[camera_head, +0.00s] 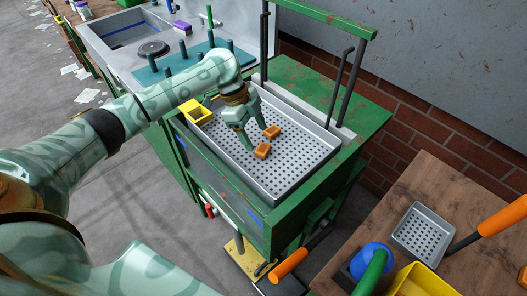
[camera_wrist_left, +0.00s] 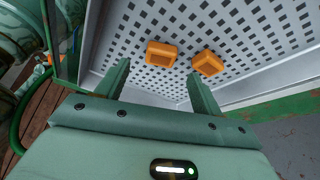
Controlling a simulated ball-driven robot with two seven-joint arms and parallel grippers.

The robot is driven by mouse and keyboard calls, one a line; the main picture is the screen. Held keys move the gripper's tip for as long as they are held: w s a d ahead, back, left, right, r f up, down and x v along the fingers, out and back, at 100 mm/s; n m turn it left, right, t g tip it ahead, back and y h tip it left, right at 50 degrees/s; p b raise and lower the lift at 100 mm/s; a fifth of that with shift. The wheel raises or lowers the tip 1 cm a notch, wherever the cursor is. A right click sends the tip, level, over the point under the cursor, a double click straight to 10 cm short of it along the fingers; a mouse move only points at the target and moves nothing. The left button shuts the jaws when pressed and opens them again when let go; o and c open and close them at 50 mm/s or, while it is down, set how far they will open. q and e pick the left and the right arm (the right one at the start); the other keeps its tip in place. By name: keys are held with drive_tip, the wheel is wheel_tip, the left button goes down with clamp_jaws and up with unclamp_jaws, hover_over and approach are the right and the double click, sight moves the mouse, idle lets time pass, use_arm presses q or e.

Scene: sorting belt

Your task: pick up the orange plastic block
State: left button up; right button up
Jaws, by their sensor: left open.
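Two small orange blocks lie apart in the perforated grey tray. In the head view one block (camera_head: 272,131) is farther back and the other block (camera_head: 262,151) is nearer the front. In the left wrist view one block (camera_wrist_left: 161,54) shows between the finger lines, and the other block (camera_wrist_left: 208,63) is just beyond the right fingertip. I cannot tell which of the two is meant. My left gripper (camera_head: 255,134) is open and empty, just above the tray beside the blocks. Its two fingers (camera_wrist_left: 159,75) point toward them in the left wrist view. My right gripper is not in view.
The grey tray (camera_head: 285,189) has raised walls and sits in a green bench. A yellow bin (camera_head: 198,111) stands at its left corner. Dark posts (camera_head: 344,85) rise behind. A wooden table (camera_head: 420,185) with a small grey tray (camera_head: 424,229) is at the right.

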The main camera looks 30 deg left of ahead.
sight(262, 148)
use_arm(q)
drive_tip(key=b+x, duration=0.2)
drive_tip(key=x, duration=0.3)
drive_tip(key=shift+f, duration=0.1)
drive_tip(key=c, duration=1.1)
drive_tip(key=shift+o, duration=0.2)
